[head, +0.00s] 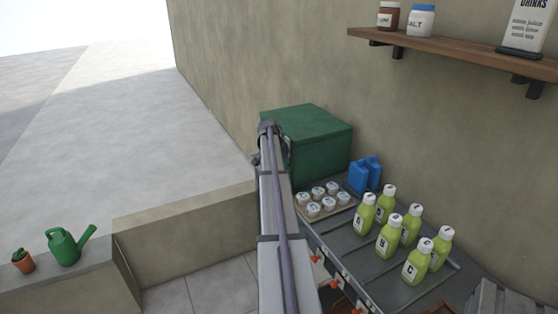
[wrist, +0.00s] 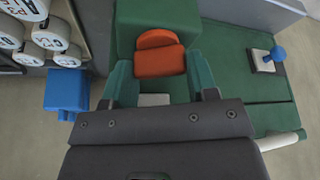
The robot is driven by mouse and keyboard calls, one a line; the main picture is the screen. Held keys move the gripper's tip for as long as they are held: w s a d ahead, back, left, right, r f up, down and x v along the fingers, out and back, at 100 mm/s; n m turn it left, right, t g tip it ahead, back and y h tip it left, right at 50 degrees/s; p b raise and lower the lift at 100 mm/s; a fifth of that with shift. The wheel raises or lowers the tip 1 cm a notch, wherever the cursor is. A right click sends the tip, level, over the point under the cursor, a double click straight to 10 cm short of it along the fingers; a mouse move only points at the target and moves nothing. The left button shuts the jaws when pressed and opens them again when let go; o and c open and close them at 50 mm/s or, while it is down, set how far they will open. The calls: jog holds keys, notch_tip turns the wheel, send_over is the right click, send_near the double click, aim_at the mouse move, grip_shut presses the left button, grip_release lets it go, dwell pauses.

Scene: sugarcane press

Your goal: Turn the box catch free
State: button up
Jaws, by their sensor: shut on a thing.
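The green box (head: 318,135) stands against the wall at the end of the counter in the head view, lid down. In the wrist view its green surface (wrist: 225,45) fills the middle and right. An orange catch (wrist: 160,55), rounded at its far end, sits on the box between the two teal fingers of my gripper (wrist: 160,75). My gripper is shut on the catch. Its dark palm hides what lies below. In the head view my arm hides the gripper and the catch.
Blue bottles (head: 365,174), a tray of white-lidded cups (head: 324,198) and several green juice bottles (head: 389,236) stand on the counter near the box. A blue knob on a white plate (wrist: 267,60) is at the right of the wrist view. A wooden shelf (head: 450,52) hangs above.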

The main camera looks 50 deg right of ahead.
jog(key=shift+n, duration=0.6)
jog(key=o, duration=0.9)
